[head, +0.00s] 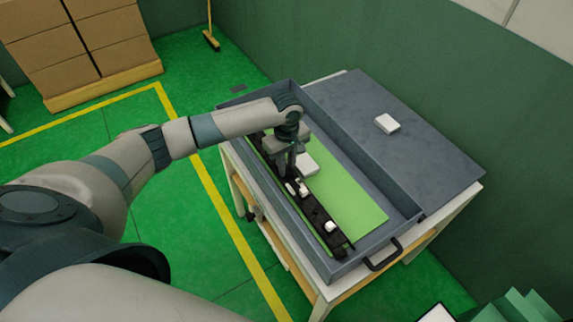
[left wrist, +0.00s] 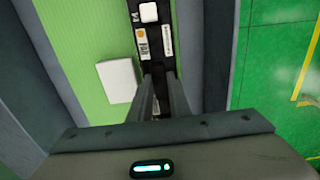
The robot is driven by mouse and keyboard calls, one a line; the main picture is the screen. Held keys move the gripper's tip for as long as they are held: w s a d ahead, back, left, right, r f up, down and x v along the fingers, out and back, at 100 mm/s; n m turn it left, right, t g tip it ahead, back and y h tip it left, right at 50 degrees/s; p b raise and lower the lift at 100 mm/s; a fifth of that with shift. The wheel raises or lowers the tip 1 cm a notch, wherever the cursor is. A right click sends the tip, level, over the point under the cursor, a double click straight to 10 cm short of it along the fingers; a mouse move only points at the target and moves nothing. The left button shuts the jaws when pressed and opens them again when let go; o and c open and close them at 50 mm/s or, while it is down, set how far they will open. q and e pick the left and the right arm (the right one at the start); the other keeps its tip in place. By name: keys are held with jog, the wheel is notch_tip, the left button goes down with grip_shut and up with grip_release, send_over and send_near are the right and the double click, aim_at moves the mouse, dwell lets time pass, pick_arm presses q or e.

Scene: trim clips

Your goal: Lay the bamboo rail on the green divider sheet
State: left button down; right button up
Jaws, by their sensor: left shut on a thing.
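The rail (head: 319,216) looks black, not bamboo-coloured, with white pieces and labels on it. It lies lengthwise along the left side of a grey tray (head: 408,222), over the left part of the green divider sheet (head: 352,200). My left gripper (head: 290,176) points down and is shut on the rail near its middle. In the left wrist view my gripper fingers (left wrist: 162,92) close on the rail (left wrist: 153,30), with the green sheet (left wrist: 85,35) to its left. I cannot tell whether the rail touches the sheet. My right gripper is not in view.
A white block (head: 308,164) sits on the sheet beside the rail. Another white block (head: 387,123) lies on the grey surface (head: 430,160) right of the tray. The tray has raised walls and a dark handle (head: 383,256). The right part of the sheet is clear.

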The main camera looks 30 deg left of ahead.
aim_at(287, 168)
pick_arm(q)
jog(key=shift+f, duration=0.1)
jog(key=c, duration=1.6)
grip_release()
jog(key=shift+o, duration=0.2)
notch_tip(287, 168, up, 17)
jog(key=b, duration=0.2)
jog(key=shift+r+b, duration=0.2)
jog(key=shift+b, duration=0.1)
